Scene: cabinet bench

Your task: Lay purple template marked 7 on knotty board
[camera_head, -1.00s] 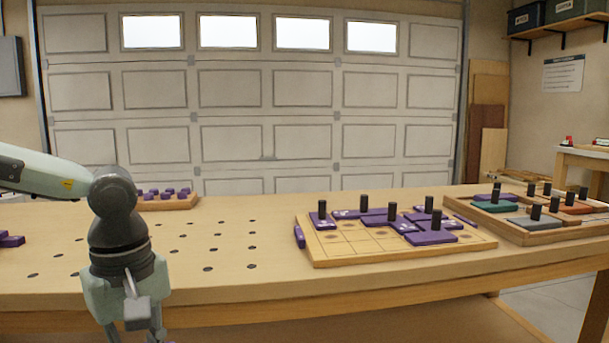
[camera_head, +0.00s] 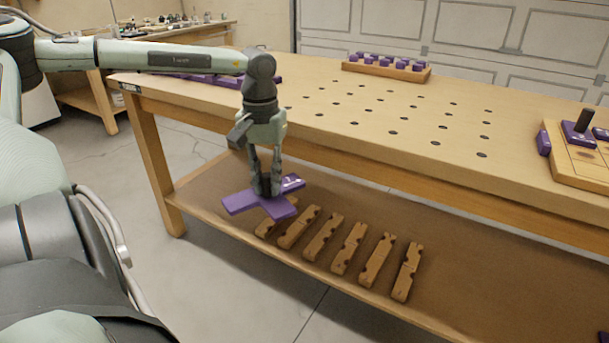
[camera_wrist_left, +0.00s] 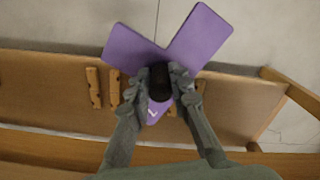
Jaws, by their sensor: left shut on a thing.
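My left gripper (camera_head: 267,187) is shut on the black knob (camera_wrist_left: 160,82) of a purple template (camera_head: 246,201). The template has several arms in a branching shape and hangs in the air in front of the bench's lower shelf. A small white mark shows on one arm in the left wrist view (camera_wrist_left: 153,112), but I cannot read it for sure. A light wooden board with a grid (camera_head: 570,165) lies on the bench top at the right edge, partly cut off, with a purple knobbed piece on it. My right gripper is not in view.
Several notched wooden blocks (camera_head: 350,248) lie in a row on the lower shelf (camera_head: 470,270). The bench top (camera_head: 330,95) has rows of holes and a rack of purple pieces (camera_head: 386,68) at the back. Its middle is clear.

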